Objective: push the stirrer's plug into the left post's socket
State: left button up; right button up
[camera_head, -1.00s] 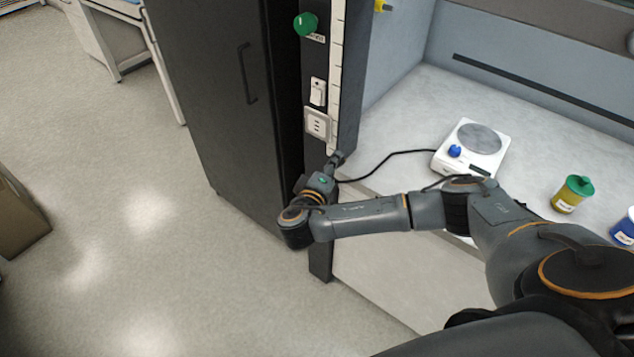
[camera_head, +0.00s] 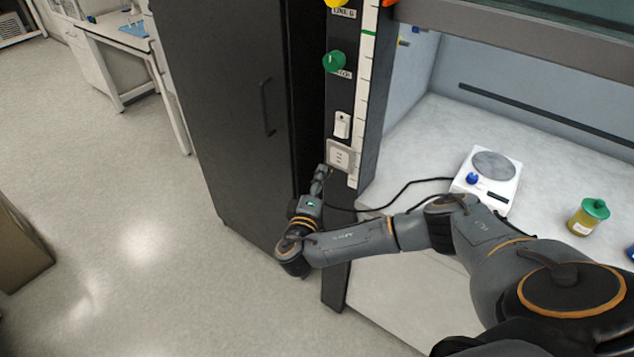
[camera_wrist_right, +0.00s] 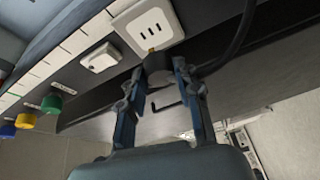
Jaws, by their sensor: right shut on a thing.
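The stirrer (camera_head: 488,176) is a white box with a round grey plate and a blue knob, standing on the hood's worktop. Its black cable (camera_head: 405,188) runs left to my right gripper. The socket (camera_head: 340,156) is a white square plate on the left post, below a white switch; it also shows in the right wrist view (camera_wrist_right: 147,26). My right gripper (camera_head: 321,176) is shut on the dark plug (camera_wrist_right: 157,66). In the right wrist view the plug's brass tip is just below the socket's lower edge, beneath the slots. Whether it touches the plate I cannot tell. My left gripper is out of view.
On the post (camera_head: 371,95) are a green knob (camera_head: 334,61) and a white switch (camera_head: 342,125) above the socket. A dark cabinet (camera_head: 225,120) stands close on the left. A jar with a green lid (camera_head: 589,217) stands right of the stirrer.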

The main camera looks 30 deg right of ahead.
jog(key=shift+w+d, duration=0.25)
jog(key=shift+d, duration=0.4)
jog(key=shift+w+d, duration=0.25)
jog(key=shift+d, duration=0.35)
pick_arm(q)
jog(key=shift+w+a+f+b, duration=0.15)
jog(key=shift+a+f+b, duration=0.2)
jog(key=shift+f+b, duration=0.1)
pick_arm(e)
jog(key=shift+w+d, duration=0.25)
jog(key=shift+d, duration=0.3)
jog(key=shift+w+d, duration=0.2)
jog(key=shift+d, duration=0.35)
pick_arm(q)
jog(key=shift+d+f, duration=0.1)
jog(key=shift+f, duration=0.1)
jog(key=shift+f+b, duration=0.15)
jog(key=shift+b, duration=0.2)
pick_arm(e)
jog(key=shift+w+d, duration=0.2)
jog(key=shift+d, duration=0.3)
jog(key=o, duration=1.2)
jog(key=shift+c, duration=0.2)
jog(key=v, duration=1.2)
